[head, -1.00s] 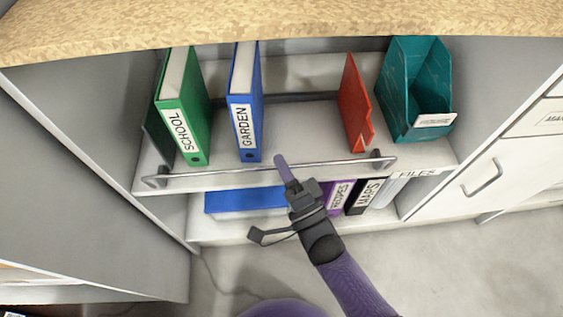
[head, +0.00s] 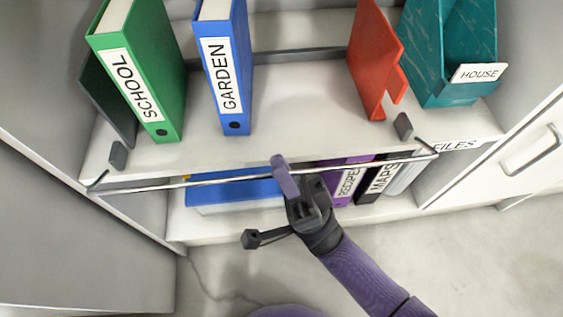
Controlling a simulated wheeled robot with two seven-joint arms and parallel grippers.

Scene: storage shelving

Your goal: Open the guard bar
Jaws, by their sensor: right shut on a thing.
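The guard bar (head: 220,179) is a thin metal rod with bent ends. It runs across the front of the upper shelf (head: 290,130), now low and in front of the shelf edge. Two dark grey brackets, the left one (head: 118,155) and the right one (head: 403,126), stand on the shelf edge behind it, apart from the rod. My right gripper (head: 285,180) is shut on the bar near its middle, with a purple finger over it. My left gripper is not in view.
On the upper shelf stand a green SCHOOL binder (head: 145,75), a blue GARDEN binder (head: 226,75), a red divider (head: 372,65) and a teal HOUSE file holder (head: 425,60). A blue box (head: 235,192) and several binders sit below. A handled cabinet door (head: 525,165) is at right.

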